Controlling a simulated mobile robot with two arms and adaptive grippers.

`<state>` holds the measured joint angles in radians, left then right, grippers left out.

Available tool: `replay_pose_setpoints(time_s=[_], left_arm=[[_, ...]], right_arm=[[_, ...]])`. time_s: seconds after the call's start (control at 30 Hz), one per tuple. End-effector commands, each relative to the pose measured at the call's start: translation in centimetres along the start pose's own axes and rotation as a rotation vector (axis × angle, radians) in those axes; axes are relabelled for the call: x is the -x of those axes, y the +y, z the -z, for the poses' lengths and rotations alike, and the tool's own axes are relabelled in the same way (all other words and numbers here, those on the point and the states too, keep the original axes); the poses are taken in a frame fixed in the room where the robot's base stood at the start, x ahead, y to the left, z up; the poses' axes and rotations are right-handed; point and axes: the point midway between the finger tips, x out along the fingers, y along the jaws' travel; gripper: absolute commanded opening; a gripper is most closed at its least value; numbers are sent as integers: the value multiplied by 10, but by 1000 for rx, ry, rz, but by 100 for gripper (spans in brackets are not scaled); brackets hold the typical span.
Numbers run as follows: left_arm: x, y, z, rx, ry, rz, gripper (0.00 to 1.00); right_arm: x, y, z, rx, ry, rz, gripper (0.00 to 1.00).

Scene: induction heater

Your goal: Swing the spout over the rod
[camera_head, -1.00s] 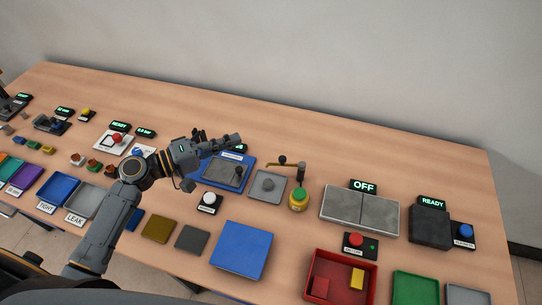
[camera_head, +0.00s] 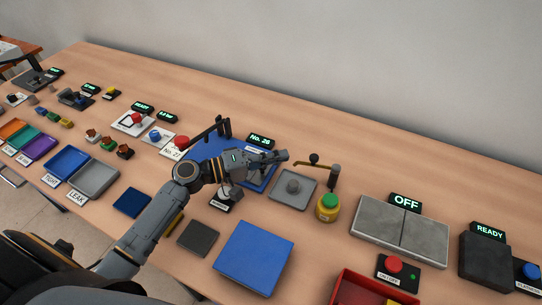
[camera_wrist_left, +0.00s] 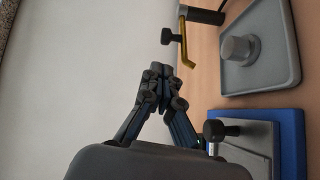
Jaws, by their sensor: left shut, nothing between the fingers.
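The spout is a thin brass arm (camera_head: 324,165) with a dark knob, on a dark post (camera_head: 335,176) beside a yellow-green jar (camera_head: 328,207). It also shows in the left wrist view (camera_wrist_left: 184,50). A short grey cylinder (camera_head: 293,187), possibly the rod, stands on a grey tray (camera_head: 281,199); it also appears in the left wrist view (camera_wrist_left: 239,49). My left gripper (camera_head: 285,156) is shut and empty, just left of the spout's knob and apart from it. Its closed fingertips (camera_wrist_left: 164,70) show in the wrist view. My right gripper is out of view.
A blue plate (camera_head: 208,149) with a grey fixture lies under my left gripper. A grey two-part slab (camera_head: 400,229) with an OFF display stands to the right. A blue mat (camera_head: 254,257) lies in front. The table's back strip is clear.

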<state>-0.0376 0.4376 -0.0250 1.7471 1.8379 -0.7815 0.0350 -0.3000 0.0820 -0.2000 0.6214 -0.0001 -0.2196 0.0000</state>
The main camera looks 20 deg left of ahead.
Motion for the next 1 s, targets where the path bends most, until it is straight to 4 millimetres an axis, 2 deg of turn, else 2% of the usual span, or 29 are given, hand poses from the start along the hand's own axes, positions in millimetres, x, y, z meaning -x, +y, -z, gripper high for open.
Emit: replay_pose_setpoints(time_s=[0.03, 0.2, 0.4, 0.8, 1.0], left_arm=[[-11, 4, 1, -1, 0, -2, 0], [-39, 3, 1, 0, 1, -2, 0], [-56, 1, 0, -1, 0, 0, 0], [-58, 0, -1, 0, 3, 2, 0], [-52, 4, -13, 10, 117, 20, 0]], right_arm=[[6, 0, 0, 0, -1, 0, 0], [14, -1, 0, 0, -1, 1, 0], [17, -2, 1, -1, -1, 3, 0], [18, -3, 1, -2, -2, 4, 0], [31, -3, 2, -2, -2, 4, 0]])
